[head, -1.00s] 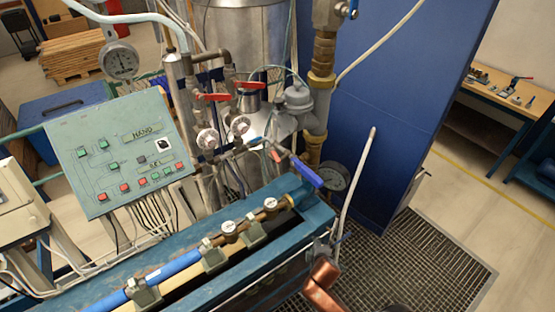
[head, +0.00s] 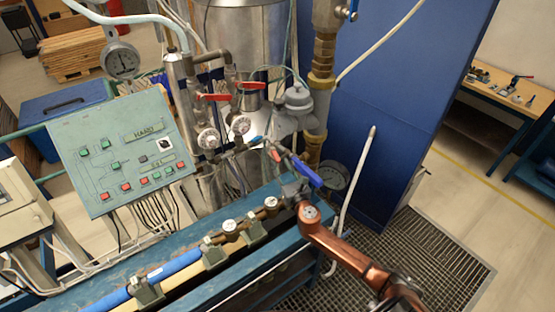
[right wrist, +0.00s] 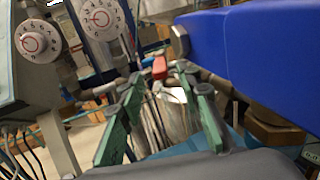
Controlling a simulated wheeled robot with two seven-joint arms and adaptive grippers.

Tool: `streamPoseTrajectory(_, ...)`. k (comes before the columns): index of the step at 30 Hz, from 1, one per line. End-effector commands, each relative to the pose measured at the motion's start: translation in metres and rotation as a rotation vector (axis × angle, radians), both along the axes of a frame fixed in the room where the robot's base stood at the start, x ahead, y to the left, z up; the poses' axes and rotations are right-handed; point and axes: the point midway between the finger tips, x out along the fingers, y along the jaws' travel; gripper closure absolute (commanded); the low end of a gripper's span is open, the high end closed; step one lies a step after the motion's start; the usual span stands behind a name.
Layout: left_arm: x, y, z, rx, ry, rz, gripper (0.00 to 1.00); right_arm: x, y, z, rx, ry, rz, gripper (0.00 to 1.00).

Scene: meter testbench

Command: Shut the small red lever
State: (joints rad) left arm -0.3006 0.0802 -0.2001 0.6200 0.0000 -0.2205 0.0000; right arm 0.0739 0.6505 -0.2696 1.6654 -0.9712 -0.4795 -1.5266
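The small red lever (head: 275,155) sits on the pipework at the middle of the bench, just left of the blue lever handle. In the right wrist view its red end (right wrist: 159,68) shows ahead, between and beyond the fingertips. My right gripper (head: 291,184) is just below and to the right of the red lever in the head view, close to the blue handle. In the right wrist view the right gripper (right wrist: 165,90) has its two green fingers apart with nothing held between them. My left gripper is in no view.
The blue lever handle (head: 306,171) is very close to my right gripper and fills the upper right of the wrist view (right wrist: 260,50). Two larger red levers (head: 251,86) stand higher up. Round dials (head: 240,125) and a control panel (head: 124,152) are to the left.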

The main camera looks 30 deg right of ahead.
Motion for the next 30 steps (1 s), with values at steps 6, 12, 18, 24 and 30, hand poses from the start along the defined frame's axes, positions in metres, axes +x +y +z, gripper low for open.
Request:
streamPoseTrajectory(6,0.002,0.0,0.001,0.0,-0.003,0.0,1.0,0.032,-0.007,0.0,0.003,-0.001,-0.003,0.68)
streamPoseTrajectory(12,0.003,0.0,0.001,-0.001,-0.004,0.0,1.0,0.044,-0.009,-0.001,0.005,0.0,-0.002,0.68)
streamPoseTrajectory(18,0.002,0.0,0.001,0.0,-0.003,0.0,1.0,0.044,-0.009,-0.001,0.006,0.0,-0.002,0.68)
streamPoseTrajectory(24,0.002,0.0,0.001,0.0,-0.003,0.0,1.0,0.044,-0.009,-0.001,0.006,0.0,-0.002,0.78)
streamPoseTrajectory(30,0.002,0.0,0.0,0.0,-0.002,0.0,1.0,0.044,-0.009,-0.001,0.006,0.0,-0.002,0.92)
